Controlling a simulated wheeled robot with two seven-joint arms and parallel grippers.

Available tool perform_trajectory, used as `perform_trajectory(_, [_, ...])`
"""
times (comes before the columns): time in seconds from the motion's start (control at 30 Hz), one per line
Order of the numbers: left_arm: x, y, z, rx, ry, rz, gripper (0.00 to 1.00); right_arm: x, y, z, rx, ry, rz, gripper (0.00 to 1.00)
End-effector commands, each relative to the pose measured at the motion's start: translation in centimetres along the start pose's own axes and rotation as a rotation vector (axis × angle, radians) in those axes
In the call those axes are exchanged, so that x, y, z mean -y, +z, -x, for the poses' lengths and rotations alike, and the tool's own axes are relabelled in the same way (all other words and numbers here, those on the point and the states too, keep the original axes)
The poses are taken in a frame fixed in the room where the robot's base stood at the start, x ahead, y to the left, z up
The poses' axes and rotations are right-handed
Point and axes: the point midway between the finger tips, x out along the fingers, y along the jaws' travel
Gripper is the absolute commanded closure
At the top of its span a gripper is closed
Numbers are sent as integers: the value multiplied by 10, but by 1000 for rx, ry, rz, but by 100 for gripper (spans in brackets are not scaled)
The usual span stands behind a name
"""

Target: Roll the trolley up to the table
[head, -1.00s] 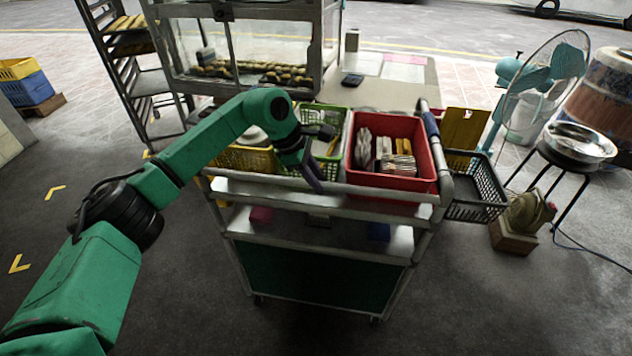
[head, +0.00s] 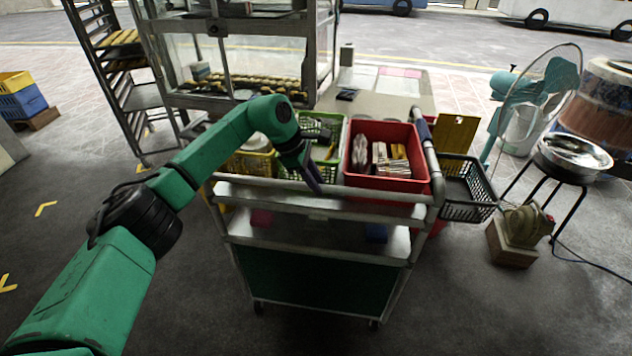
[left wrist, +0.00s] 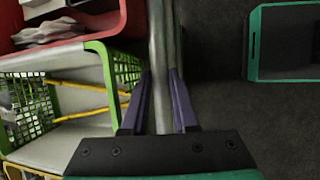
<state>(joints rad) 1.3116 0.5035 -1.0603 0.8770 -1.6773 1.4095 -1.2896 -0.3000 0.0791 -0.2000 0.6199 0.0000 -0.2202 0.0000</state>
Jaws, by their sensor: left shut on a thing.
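My right gripper is not in view.
On the trolley stand a red bin (head: 385,183) of packets, a green basket (head: 326,125) and a yellow basket (head: 250,165). A black basket (head: 468,208) hangs at its right. A glass cabinet (head: 245,60) and a rack (head: 115,60) stand behind left; a fan (head: 530,95) and stool (head: 570,160) stand right.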

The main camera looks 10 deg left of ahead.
Motion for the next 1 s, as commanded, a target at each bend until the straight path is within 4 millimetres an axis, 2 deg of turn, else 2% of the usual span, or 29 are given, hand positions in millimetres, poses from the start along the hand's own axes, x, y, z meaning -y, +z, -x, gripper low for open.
perform_trajectory(0.03, [-4, 1, 4, 2, 18, 0, 100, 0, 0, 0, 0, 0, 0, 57])
perform_trajectory(0.07, [-5, 1, 4, 2, 18, 0, 69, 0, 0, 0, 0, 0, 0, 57])
perform_trajectory(0.1, [-4, 1, 4, 2, 17, 0, 54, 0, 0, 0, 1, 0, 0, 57])
perform_trajectory(0.13, [-4, 1, 4, 2, 17, 0, 43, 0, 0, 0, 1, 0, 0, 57])
perform_trajectory(0.43, [-2, 0, 2, 1, 10, 0, 43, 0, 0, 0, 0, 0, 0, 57])
perform_trajectory(0.57, [-3, 0, 14, 1, 12, 1, 43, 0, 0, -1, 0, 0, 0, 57])
perform_trajectory(0.67, [-3, -1, 36, 0, 14, 0, 43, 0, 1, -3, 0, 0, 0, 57])
perform_trajectory(0.9, [-3, 0, 108, 1, 15, 1, 43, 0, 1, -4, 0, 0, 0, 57])
perform_trajectory(1.0, [-3, 0, 131, 0, 14, 1, 43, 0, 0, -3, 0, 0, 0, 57])
